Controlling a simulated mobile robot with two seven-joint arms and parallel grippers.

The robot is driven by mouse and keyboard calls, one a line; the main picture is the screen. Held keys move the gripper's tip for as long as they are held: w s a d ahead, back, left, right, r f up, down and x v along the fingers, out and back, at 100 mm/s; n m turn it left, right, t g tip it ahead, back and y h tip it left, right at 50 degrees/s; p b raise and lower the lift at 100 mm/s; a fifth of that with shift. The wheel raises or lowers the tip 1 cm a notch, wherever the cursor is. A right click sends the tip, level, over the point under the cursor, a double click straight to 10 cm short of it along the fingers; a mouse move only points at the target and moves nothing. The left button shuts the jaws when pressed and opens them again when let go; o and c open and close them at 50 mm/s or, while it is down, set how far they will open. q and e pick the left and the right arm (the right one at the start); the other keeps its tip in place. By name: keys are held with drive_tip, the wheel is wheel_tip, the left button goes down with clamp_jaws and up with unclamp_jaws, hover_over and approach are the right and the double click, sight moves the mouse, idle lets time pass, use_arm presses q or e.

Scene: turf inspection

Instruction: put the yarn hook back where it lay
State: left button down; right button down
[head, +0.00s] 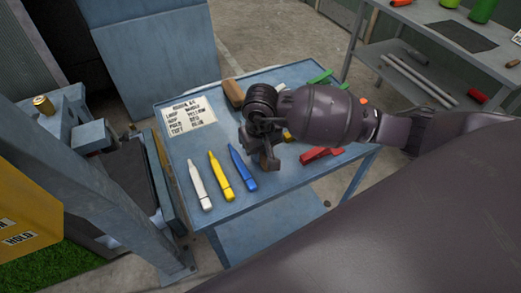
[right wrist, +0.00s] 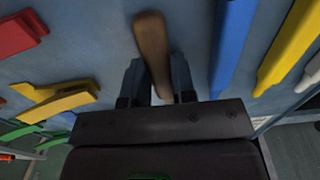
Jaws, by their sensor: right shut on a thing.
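My right gripper (head: 263,158) is over the blue table (head: 190,145), to the right of the blue pen-like tool. It is shut on the yarn hook (right wrist: 151,42), whose brown handle stands between the two fingers in the right wrist view. The hook's metal end is hidden from me. In the head view my gripper mostly covers the hook. I cannot tell whether the hook touches the table top. My left gripper is not in view.
White (head: 199,185), yellow (head: 221,178) and blue (head: 242,168) pen-like tools lie in a row, left of my gripper. A lettered card (head: 187,115) and a brown block (head: 233,93) lie behind. A red clamp (head: 320,154) lies to the right. A grey shelf (head: 425,45) stands beyond.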

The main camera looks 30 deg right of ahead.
drive_tip(key=shift+f, duration=0.1)
drive_tip(key=c, duration=0.9)
unclamp_jaws()
drive_tip(key=shift+c, duration=0.2)
wheel_tip(320, 180, up, 12)
drive_tip(key=shift+r+b, duration=0.2)
drive_tip(key=shift+b, duration=0.1)
